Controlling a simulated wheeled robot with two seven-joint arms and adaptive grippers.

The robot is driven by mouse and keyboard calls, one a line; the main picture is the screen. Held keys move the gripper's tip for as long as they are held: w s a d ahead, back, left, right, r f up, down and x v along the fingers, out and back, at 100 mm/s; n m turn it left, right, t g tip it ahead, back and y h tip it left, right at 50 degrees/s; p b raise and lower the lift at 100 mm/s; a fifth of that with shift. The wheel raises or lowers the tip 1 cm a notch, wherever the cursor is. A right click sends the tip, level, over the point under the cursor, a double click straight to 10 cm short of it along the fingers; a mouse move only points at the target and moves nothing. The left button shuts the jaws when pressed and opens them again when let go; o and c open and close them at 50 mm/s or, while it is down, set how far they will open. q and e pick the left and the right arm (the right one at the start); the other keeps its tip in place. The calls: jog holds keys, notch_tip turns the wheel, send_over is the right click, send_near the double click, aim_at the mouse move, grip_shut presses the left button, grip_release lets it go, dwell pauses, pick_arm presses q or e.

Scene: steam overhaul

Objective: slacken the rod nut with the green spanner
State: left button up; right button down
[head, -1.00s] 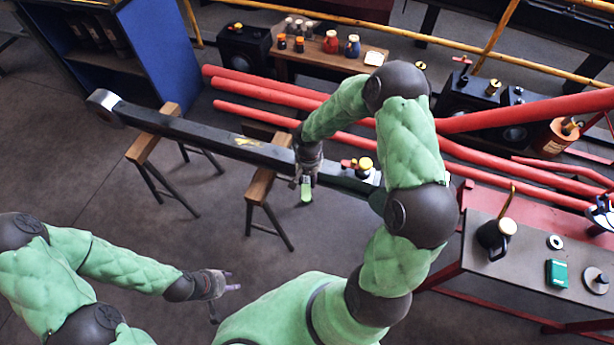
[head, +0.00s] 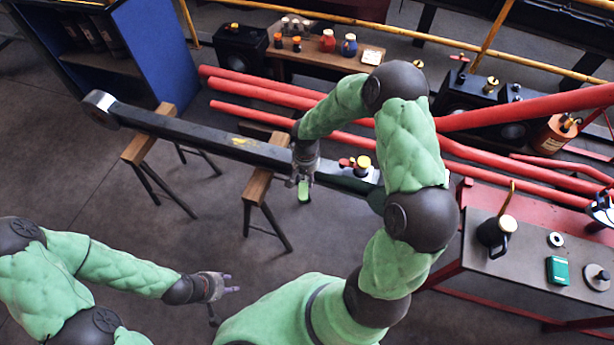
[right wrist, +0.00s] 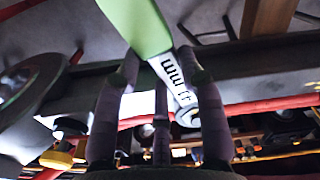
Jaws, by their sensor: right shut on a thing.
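The green spanner (head: 304,192) is in my right gripper (head: 303,180), beside the front side of the long dark rod (head: 205,137). In the right wrist view, its green handle (right wrist: 135,25) and lettered metal part (right wrist: 174,82) show between the dark fingers of my right gripper (right wrist: 160,95), which are shut on it. A brass-topped fitting (head: 362,162) with a red part stands on the rod just right of this gripper. I cannot make out the rod nut for certain. My left gripper (head: 228,283) is open and empty, low at left, away from the rod.
Wooden-topped trestles (head: 257,185) carry the rod. Red pipes (head: 270,95) run behind it. At right, a bench (head: 520,275) holds a black can (head: 495,236) and a green box (head: 557,270). A blue cabinet (head: 160,50) stands back left. The floor around my left gripper is clear.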

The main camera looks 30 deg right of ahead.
jog(key=shift+r, duration=0.2)
jog(key=shift+r+p, duration=1.8)
jog(key=shift+r, duration=0.85)
jog(key=shift+w+d+r+b, duration=0.1)
jog(key=shift+w+r+b, duration=0.05)
jog(key=shift+r+b, duration=1.05)
jog(key=shift+r, duration=0.2)
notch_tip(320, 180, down, 4)
jog(key=b, duration=0.3)
jog(key=shift+f, duration=0.2)
jog(key=shift+r, duration=0.15)
jog(key=shift+f+b, duration=1.6)
jog(key=shift+f, duration=0.5)
